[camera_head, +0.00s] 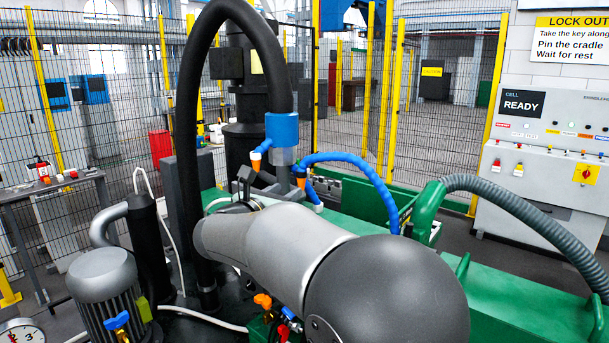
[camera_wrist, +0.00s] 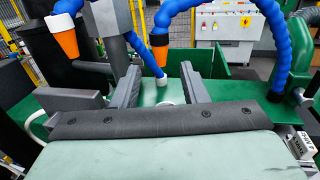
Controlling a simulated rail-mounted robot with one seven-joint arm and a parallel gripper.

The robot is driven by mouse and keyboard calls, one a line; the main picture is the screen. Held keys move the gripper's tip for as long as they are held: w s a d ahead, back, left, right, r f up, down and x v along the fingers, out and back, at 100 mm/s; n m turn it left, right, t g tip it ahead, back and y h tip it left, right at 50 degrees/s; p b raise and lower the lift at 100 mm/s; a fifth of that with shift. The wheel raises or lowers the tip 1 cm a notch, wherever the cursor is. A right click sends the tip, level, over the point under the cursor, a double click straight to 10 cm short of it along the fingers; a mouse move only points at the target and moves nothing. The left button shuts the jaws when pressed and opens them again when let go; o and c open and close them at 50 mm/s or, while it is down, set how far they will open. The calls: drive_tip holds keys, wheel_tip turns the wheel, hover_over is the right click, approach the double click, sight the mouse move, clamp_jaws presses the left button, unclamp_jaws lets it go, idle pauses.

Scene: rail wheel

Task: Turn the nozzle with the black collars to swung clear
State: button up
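Two blue segmented hoses end in orange nozzles. The nozzle with the dark collar (camera_wrist: 158,50) hangs in the middle of the wrist view, on the hose that arches over from the right. It also shows in the head view (camera_head: 300,178), beside the grey column. The other nozzle (camera_wrist: 64,42), with a pale collar, hangs at upper left in the wrist view and in the head view (camera_head: 257,158). My gripper (camera_wrist: 160,68) is open, its two grey fingers apart with nothing clearly held. The dark-collared nozzle appears between and beyond the fingertips. Contact cannot be told.
A green machine bed (camera_head: 490,291) fills the right. A grey ribbed hose (camera_head: 535,225) curves over it. A thick black hose (camera_head: 187,120) arches at left, near a grey motor (camera_head: 103,285). A control cabinet (camera_head: 545,165) stands behind at right.

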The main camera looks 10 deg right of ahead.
sight(299, 182)
drive_tip(key=p+x, duration=0.2)
drive_tip(key=x, duration=0.8)
drive_tip(key=shift+d, duration=0.1)
